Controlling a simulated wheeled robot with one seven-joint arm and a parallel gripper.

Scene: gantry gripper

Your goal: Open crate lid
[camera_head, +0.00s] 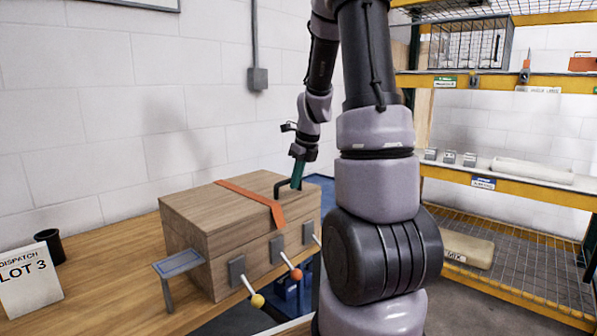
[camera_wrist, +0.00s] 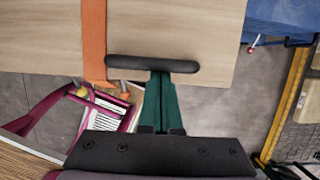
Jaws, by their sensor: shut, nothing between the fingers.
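The wooden crate (camera_head: 205,245) stands on a wooden table with its lid (camera_head: 220,205) down. An orange strap (camera_head: 250,198) crosses the lid and hangs over the front; it also shows in the wrist view (camera_wrist: 95,40). A black bar handle (camera_wrist: 125,62) lies near the lid's edge, right of the strap. My gripper (camera_head: 296,186) is over the right part of the lid. Its green fingers (camera_wrist: 161,75) are together, with tips at the handle; I cannot tell whether they touch it. Grey latch plates (camera_head: 237,271) line the crate's front.
Levers with a yellow knob (camera_head: 257,300) and an orange knob (camera_head: 296,274) stick out from the front. A black cup (camera_head: 49,246) and sign (camera_head: 28,282) are farther left. Yellow-edged shelving (camera_head: 500,188) stands right.

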